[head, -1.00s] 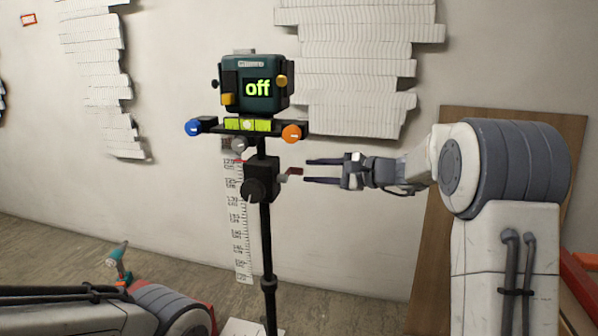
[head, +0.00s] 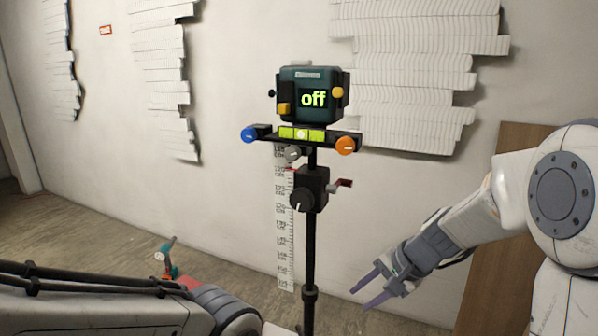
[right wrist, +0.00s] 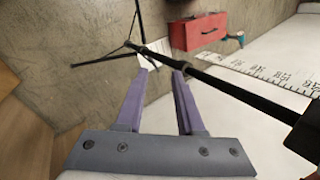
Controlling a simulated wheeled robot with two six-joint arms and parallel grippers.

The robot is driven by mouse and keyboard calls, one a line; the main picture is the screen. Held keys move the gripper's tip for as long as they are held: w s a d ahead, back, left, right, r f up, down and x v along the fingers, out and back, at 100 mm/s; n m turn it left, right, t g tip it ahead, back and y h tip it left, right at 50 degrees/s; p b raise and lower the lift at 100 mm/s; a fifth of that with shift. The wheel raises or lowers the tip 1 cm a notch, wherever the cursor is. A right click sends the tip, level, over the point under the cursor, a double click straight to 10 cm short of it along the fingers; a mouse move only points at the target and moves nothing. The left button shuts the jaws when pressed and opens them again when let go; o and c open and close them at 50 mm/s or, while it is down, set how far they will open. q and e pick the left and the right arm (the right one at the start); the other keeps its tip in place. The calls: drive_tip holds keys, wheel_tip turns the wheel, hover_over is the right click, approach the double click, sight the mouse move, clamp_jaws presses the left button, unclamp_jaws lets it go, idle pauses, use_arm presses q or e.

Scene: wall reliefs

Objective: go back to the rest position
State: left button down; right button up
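My right gripper (head: 372,290) is low and to the right of the black stand in the head view, pointing down and left. Its two fingers are apart, with nothing between them that it holds. It also shows in the right wrist view (right wrist: 160,75), with the stand's pole passing beyond the fingertips. My left arm crosses the lower left of the head view, but its gripper is out of the picture.
A red-handled crank (head: 342,185) sticks out right of the stand. A measuring scale (head: 286,230) stands behind the pole. White layered reliefs (head: 410,75) hang on the wall. A wooden board (head: 490,270) leans at the right. A red toolbox (right wrist: 198,32) is on the floor.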

drive_tip(key=s+d+f+n+g+h, duration=0.1)
drive_tip(key=s+d+f+n+h, duration=0.15)
drive_tip(key=s+n, duration=0.3)
drive_tip(key=s+d+f+n+h, duration=0.1)
drive_tip(key=s+f+n+h, duration=0.25)
drive_tip(key=s, duration=0.25)
drive_tip(key=s+a+r+n+g+y, duration=0.1)
drive_tip(key=s+a+r+n, duration=0.25)
drive_tip(key=s+a, duration=0.35)
drive_tip(key=s+a+r+n+g+y, duration=0.1)
drive_tip(key=s+a+r+n, duration=0.1)
drive_tip(key=s+a+n, duration=0.35)
wheel_tip(320, 180, up, 24)
drive_tip(key=s+a+m+p, duration=0.1)
drive_tip(key=p, duration=2.2)
drive_tip(key=shift+s+f+m+g+p, duration=0.15)
drive_tip(key=shift+s+m+g+p, duration=0.05)
drive_tip(key=shift+m+g+p, duration=0.15)
